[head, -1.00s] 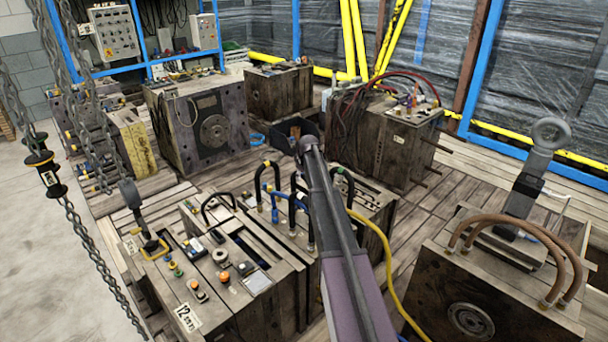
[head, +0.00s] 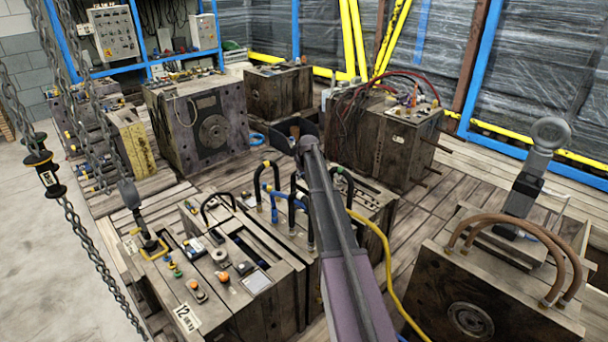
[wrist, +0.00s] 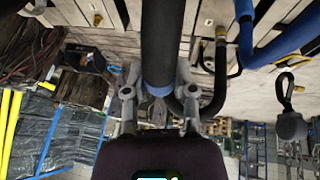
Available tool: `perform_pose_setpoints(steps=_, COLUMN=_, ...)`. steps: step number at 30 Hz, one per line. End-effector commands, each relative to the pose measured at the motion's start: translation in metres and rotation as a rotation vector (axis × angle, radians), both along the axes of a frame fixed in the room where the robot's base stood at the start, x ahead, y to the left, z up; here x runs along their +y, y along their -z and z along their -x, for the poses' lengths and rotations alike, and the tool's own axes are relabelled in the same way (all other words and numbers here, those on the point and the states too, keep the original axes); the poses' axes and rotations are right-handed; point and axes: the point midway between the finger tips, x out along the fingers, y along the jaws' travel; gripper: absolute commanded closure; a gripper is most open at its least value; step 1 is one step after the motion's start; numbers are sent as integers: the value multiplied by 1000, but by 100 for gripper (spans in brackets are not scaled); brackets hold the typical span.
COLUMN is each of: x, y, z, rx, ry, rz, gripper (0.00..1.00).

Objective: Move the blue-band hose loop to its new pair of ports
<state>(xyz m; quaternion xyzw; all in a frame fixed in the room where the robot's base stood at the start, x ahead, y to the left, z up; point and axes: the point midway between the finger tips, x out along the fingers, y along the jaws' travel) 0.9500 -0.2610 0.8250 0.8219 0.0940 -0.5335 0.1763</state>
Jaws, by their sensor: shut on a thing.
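In the wrist view my gripper (wrist: 160,100) is shut on a thick black hose, the blue-band hose loop (wrist: 162,40). A pale bluish band (wrist: 158,89) shows on it close between the fingers. In the head view my arm hides the gripper and part of the loop. Black hose legs (head: 292,205) show just left of the arm, above the top of the near mould block (head: 255,245). I cannot tell whether the held hose's ends sit in ports.
Beside the arm stand a black loop with a yellow collar (head: 258,190), a blue hose (head: 274,208) and a green-band loop (head: 349,188). Brown hoses (head: 565,265) arch over the right mould. Chains (head: 75,225) hang at left.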

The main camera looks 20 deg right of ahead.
Motion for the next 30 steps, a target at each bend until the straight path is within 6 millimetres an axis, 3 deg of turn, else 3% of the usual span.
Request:
perform_pose_setpoints(steps=10, x=7, y=2, z=4, rx=7, ry=-5, rz=-11, gripper=100)
perform_pose_setpoints(steps=11, x=8, y=2, z=4, rx=6, ry=-5, rz=-11, gripper=56)
perform_pose_setpoints(steps=14, x=7, y=2, z=4, rx=7, ry=-5, rz=-11, gripper=26)
perform_pose_setpoints(steps=30, x=4, y=1, z=2, rx=5, ry=-2, rz=-5, gripper=25)
